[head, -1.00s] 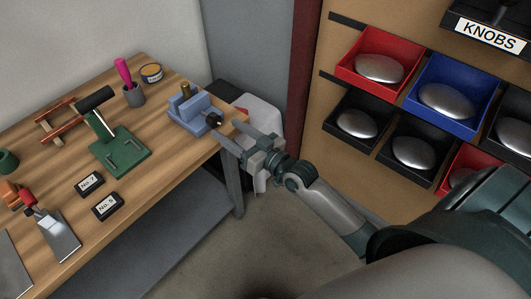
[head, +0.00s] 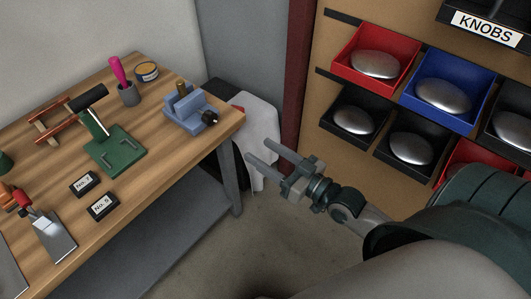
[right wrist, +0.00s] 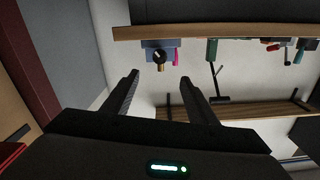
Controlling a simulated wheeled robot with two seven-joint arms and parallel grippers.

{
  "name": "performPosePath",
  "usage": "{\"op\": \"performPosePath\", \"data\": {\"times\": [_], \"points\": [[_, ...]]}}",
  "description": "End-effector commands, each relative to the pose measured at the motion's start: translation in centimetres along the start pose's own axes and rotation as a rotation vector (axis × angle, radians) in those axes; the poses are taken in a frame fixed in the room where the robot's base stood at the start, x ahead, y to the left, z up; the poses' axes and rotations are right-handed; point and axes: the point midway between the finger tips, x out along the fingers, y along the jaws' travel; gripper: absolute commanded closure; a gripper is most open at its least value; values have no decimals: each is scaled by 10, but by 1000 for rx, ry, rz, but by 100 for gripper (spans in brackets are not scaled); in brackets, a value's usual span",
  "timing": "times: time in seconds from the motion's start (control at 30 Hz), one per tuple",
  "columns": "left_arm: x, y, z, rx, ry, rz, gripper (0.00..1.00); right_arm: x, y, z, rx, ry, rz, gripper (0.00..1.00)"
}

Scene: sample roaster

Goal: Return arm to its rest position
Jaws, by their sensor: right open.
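My right gripper (head: 264,154) is open and empty in the head view, in the air to the right of the bench corner, apart from the bench. Its arm comes in from the lower right. In the right wrist view the two dark fingers (right wrist: 160,82) stand well apart with nothing between them. The left gripper is not in view.
A wooden bench (head: 150,196) carries a blue vise (head: 186,113), a green stand (head: 116,154), black number blocks and tools. At the right, red, blue and black bins (head: 437,112) of silver lumps hang on a panel. Bare floor lies between.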

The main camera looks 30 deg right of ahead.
Motion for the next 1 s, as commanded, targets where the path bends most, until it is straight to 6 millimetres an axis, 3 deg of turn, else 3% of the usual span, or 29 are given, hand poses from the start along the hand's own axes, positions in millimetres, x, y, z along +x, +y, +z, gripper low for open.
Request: {"op": "performPosePath", "data": {"times": [0.53, 0.67, 0.77, 0.87, 1.0], "points": [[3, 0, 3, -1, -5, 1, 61, 0, 0, 0, 0, -1, 1, 47], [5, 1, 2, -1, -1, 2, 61, 0, 4, 8, -2, -17, 13, 47], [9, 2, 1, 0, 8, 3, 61, 1, 12, 27, -5, -56, 39, 47], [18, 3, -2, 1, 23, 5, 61, 1, 23, 60, -11, -123, 80, 47], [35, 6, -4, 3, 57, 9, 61, -7, 38, 130, -23, -266, 152, 47]]}}
